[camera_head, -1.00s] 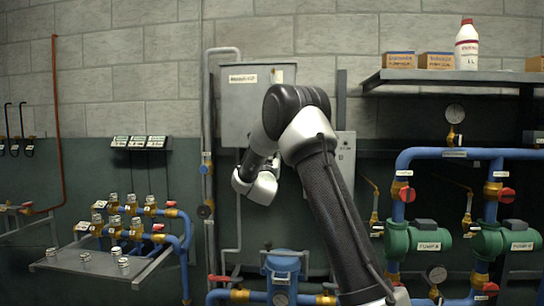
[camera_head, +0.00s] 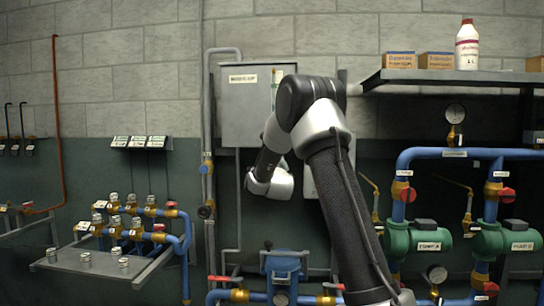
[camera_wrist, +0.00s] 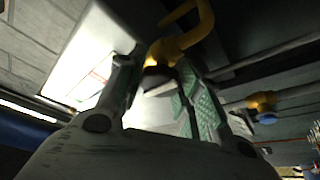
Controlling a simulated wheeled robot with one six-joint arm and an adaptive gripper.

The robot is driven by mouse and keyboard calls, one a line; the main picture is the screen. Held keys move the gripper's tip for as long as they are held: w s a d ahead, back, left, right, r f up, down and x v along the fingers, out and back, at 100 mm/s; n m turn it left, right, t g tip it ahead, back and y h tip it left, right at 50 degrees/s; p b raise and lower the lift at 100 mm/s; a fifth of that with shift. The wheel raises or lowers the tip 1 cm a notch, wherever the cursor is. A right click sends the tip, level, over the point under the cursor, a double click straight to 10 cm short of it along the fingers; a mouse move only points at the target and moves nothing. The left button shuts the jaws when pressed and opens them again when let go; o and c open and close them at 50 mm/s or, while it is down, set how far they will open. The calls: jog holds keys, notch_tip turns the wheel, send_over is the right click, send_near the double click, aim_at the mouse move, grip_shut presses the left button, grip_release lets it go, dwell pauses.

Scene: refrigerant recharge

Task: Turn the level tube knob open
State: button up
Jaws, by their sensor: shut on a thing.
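In the wrist view the two fingers of my gripper (camera_wrist: 161,88), with green ribbed pads, stand on either side of a small dark knob with a pale edge (camera_wrist: 160,78). The gripper is shut on this knob, which sits on a curved yellow fitting (camera_wrist: 184,38). The knob's lower part is hidden between the fingers. In the head view my wrist hides the gripper and the knob. A narrow yellow-green level tube (camera_head: 275,88) shows on the front of the grey wall box (camera_head: 246,112), just left of my elbow.
A grey pipe (camera_head: 206,150) runs down left of the box. Blue pipes with green pumps (camera_head: 424,240) are at the right, under a shelf (camera_head: 450,77). A valve bench (camera_head: 95,262) is at the left.

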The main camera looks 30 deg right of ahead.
jog(key=shift+f, duration=0.1)
dwell(0.3)
jog(key=o, duration=1)
jog(key=shift+o, duration=0.2)
jog(key=v, duration=1.2)
